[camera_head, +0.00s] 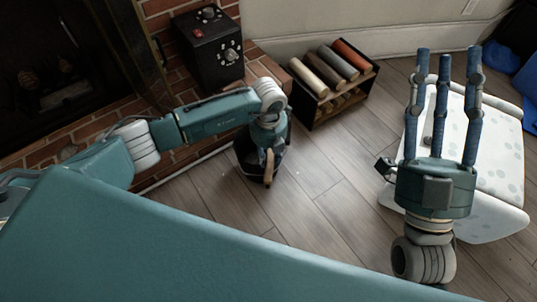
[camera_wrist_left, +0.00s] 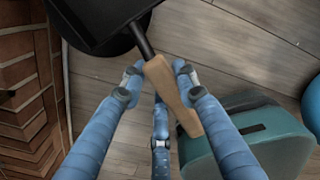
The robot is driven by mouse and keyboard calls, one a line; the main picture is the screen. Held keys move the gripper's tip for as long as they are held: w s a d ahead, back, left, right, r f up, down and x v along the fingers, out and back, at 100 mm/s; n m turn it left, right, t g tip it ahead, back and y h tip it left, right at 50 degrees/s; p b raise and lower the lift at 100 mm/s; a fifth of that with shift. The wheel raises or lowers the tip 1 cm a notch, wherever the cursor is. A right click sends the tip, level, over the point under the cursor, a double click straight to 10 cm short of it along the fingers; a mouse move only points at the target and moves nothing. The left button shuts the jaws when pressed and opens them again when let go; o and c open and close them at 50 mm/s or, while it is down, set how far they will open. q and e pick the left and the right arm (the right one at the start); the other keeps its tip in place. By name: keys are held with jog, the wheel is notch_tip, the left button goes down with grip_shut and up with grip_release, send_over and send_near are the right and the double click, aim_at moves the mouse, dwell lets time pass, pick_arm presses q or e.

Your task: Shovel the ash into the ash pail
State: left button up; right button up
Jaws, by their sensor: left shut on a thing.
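My left gripper (camera_head: 268,148) points down beside the hearth. In the left wrist view its fingers (camera_wrist_left: 157,74) are shut on the wooden handle of a shovel (camera_wrist_left: 174,98). The shovel's dark pan (camera_wrist_left: 98,18) is at the top left of that view, over a dark round shape that looks like the ash pail (camera_wrist_left: 76,40). In the head view the dark pail (camera_head: 243,160) stands on the floor, partly hidden by my left gripper. I cannot make out any ash. My right gripper (camera_head: 446,55) is empty, its three fingers straight and apart.
A black box with dials (camera_head: 210,45) stands on the brick hearth (camera_head: 165,25). The dark fireplace opening (camera_head: 50,50) is at the top left. A rack of rolls or logs (camera_head: 333,85) stands by the wall. A white dotted cushioned piece (camera_head: 490,150) is beside my right gripper. Floor between is clear.

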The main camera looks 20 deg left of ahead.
pick_arm(q)
jog(key=shift+r+p, duration=0.75)
jog(key=shift+r, duration=0.3)
pick_arm(e)
jog(key=w+f+g+h, duration=0.1)
jog(key=w+f+g, duration=0.3)
jog(key=f, duration=0.4)
jog(key=shift+w+f+g+h, duration=0.25)
jog(key=shift+w+g+h, duration=0.05)
jog(key=shift+g+h, duration=0.1)
